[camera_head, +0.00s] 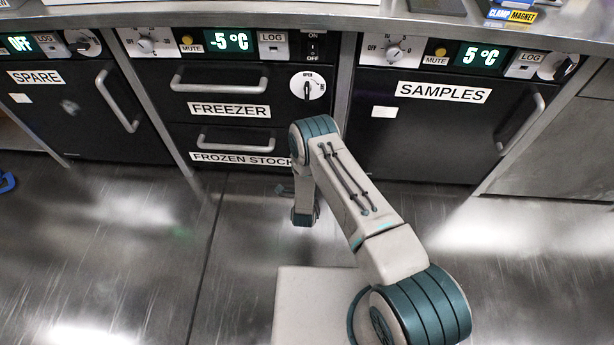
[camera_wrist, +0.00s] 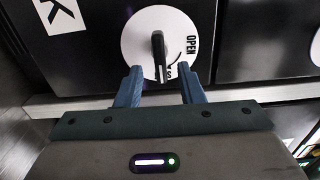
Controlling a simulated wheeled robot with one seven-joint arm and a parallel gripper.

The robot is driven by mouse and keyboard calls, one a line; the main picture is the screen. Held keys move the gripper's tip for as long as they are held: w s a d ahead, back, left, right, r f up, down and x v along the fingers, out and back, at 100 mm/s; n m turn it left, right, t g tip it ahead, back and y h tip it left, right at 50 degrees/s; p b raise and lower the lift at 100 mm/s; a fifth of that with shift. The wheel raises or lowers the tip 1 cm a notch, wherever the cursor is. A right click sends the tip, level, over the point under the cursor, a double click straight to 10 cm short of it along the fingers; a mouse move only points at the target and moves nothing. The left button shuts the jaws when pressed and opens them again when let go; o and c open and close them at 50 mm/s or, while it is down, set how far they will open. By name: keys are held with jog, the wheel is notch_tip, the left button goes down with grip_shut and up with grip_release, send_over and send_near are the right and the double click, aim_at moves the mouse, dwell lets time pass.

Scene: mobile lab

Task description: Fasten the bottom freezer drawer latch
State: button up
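The freezer unit stands in the middle of the head view, with an upper drawer (camera_head: 222,84) labelled FREEZER and a bottom drawer (camera_head: 232,134) labelled FROZEN STOCK. Both drawers look closed. The bottom drawer latch is hidden behind my arm in the head view. In the wrist view, the latch is a white round plate (camera_wrist: 135,45) with a black knob (camera_wrist: 158,50) standing upright in the picture. The word OPEN is printed right of the knob; another marking is partly covered by a finger. My gripper (camera_wrist: 160,72) is open, fingers either side of the knob's lower end; contact is unclear.
The upper drawer has its own latch (camera_head: 307,86). The SPARE unit (camera_head: 75,110) stands left and the SAMPLES unit (camera_head: 430,125) right, both with protruding handles. A steel counter (camera_head: 370,18) runs above. The floor (camera_head: 150,250) in front is clear.

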jog(key=s+p, duration=0.2)
jog(key=s, duration=1)
jog(key=shift+a+p, duration=0.2)
jog(key=shift+p, duration=0.1)
